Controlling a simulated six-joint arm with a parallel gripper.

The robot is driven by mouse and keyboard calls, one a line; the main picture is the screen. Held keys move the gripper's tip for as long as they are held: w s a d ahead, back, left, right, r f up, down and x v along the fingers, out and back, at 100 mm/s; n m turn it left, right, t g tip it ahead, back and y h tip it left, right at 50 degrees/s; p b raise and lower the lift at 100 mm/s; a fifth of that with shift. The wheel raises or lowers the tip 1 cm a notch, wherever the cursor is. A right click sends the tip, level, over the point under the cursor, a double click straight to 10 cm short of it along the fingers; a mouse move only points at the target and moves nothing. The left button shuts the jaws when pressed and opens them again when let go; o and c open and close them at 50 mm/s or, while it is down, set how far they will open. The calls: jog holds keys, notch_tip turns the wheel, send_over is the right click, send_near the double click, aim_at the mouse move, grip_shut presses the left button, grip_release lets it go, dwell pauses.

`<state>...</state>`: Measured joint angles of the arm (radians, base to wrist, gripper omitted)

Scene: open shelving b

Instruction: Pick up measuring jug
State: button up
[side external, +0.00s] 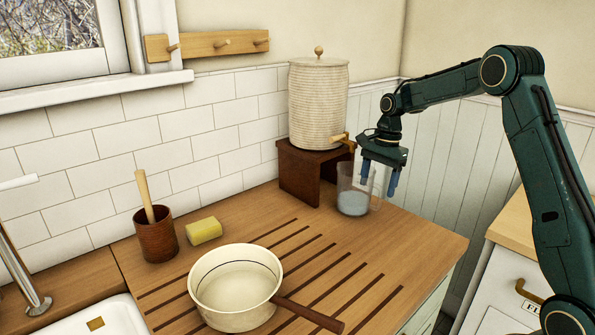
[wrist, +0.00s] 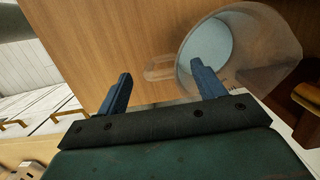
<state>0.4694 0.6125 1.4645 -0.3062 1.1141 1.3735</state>
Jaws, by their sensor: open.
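The measuring jug (side external: 353,201) is clear and holds a pale bluish layer at its bottom. It stands upright on the wooden counter, below the tap of the ribbed dispenser. My gripper (side external: 378,182) is above the counter at the jug, its fingers pointing down and overlapping the jug's upper part in the side view.
The ribbed dispenser (side external: 318,105) stands on a dark wooden stand (side external: 300,172) behind the jug, with a brass tap (side external: 341,137) close to my gripper. A cream saucepan (side external: 235,290), a yellow sponge (side external: 203,231) and a brown pot (side external: 156,238) with a wooden utensil are to the left. The counter's right end is clear.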

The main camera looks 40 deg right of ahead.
jog(key=shift+a+f, duration=0.2)
jog(key=shift+f, duration=1)
grip_shut()
